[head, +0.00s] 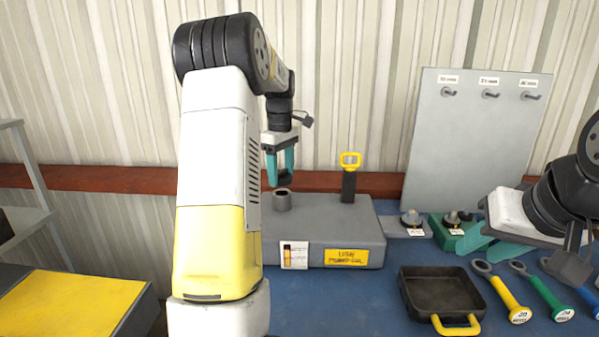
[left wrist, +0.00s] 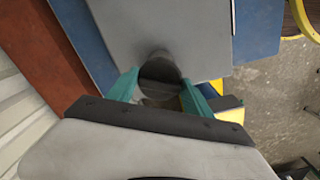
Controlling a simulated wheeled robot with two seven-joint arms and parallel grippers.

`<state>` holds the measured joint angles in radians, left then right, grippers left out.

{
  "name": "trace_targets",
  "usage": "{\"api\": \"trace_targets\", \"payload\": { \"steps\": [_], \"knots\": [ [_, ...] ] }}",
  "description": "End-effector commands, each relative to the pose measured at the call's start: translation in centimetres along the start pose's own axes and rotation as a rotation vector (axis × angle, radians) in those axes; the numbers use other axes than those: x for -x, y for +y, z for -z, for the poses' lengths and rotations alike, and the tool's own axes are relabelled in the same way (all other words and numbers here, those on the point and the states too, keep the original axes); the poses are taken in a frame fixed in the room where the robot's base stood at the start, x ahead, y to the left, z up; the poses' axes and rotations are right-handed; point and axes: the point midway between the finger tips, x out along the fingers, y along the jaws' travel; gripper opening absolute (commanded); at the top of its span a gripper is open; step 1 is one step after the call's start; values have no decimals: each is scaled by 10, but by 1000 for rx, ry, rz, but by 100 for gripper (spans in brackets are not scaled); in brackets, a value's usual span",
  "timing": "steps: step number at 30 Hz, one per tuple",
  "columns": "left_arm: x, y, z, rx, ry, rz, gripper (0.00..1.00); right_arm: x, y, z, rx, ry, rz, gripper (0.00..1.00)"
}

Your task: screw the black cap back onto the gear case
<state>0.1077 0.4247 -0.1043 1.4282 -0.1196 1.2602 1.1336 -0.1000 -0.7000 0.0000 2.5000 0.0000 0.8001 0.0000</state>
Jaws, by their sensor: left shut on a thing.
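The gear case (head: 325,228) is a grey box on the blue bench, with a short grey filler neck (head: 283,200) on its top left. My left gripper (head: 280,170) is above the neck, its teal fingers shut on the black cap (head: 285,179). The cap is held just above the neck, apart from it in the head view. In the left wrist view the dark cap (left wrist: 160,72) sits between the fingertips and hides most of the neck. My right gripper (head: 480,238) is at the right, its teal fingers apart and empty.
A black tray with a yellow handle (head: 442,290) lies in front, beside several ring wrenches (head: 505,290). A grey peg board (head: 480,130) stands behind small parts on holders (head: 410,222).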

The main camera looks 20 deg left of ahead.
Motion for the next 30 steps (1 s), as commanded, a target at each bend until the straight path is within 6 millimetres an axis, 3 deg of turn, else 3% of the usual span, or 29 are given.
{"api": "trace_targets", "payload": {
  "steps": [14, 30],
  "knots": [
    [-1, 0, -1, 0, 0, 0, 19, 0, 0, 0, 0, 0, 0, 36],
    [-16, 0, -1, -1, -1, 1, 19, 0, 0, 0, 0, 0, 0, 36]
  ]
}}
